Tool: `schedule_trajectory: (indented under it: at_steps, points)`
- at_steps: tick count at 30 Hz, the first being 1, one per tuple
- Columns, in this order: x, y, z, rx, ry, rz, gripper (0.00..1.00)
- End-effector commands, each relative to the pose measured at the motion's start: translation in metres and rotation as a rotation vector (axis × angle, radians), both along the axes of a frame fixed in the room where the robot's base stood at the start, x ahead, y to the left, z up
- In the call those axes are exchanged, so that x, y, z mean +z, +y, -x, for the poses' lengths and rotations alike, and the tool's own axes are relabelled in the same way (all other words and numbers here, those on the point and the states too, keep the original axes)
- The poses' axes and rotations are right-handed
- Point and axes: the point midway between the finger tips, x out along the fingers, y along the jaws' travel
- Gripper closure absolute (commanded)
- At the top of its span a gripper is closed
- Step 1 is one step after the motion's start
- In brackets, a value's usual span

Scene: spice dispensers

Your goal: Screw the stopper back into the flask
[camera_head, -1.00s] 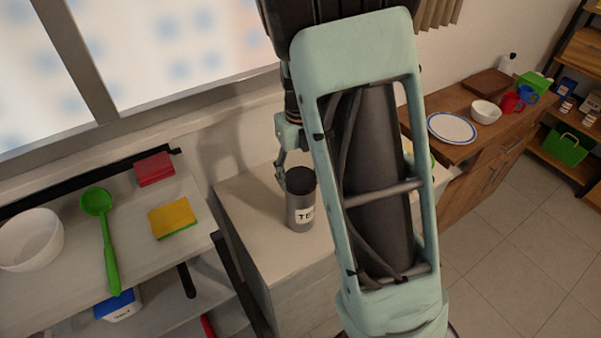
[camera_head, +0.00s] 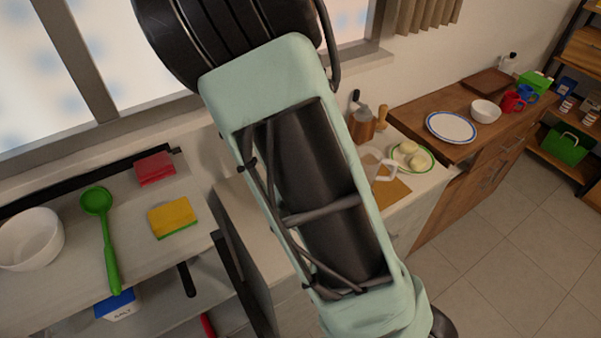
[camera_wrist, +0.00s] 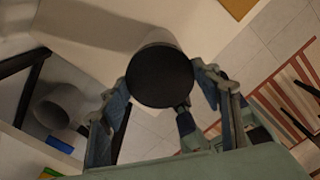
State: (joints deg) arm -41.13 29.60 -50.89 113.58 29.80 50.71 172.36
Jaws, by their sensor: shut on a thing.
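In the wrist view, the dark round stopper (camera_wrist: 160,76) sits between the two fingers of my gripper (camera_wrist: 164,98), which is shut on it. The light grey side of the flask (camera_wrist: 160,37) shows just behind the stopper's far edge. The stopper looks in line with the flask's top; I cannot tell how deep it sits or whether its thread is engaged. In the head view, my arm hides the flask, the stopper and my gripper.
A shelf to the left holds a white bowl (camera_head: 31,239), a green ladle (camera_head: 104,232), a yellow sponge (camera_head: 173,217) and a red block (camera_head: 155,169). To the right are a cutting board (camera_head: 391,192), a green-rimmed plate (camera_head: 424,168) and a wooden cabinet (camera_head: 462,195).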

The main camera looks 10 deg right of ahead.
Motion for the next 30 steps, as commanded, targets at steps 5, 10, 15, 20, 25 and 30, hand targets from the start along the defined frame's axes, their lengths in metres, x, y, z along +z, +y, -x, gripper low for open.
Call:
schedule_trajectory:
  at_steps: [5, 10, 15, 20, 25, 30]
  points:
    - [-0.0023, -0.0003, 0.0022, -0.097, 0.007, 0.006, 0.67]
    - [-0.0031, -0.0013, 0.0027, -0.197, 0.009, 0.008, 0.67]
    - [-0.0033, -0.0018, 0.0031, -0.286, 0.01, 0.008, 0.67]
    - [-0.0028, -0.0014, 0.0031, -0.341, 0.009, 0.006, 0.67]
    - [-0.0018, -0.0001, 0.0021, -0.356, 0.005, 0.001, 0.67]
    - [-0.0019, 0.0001, 0.0021, -0.355, 0.005, 0.001, 0.67]
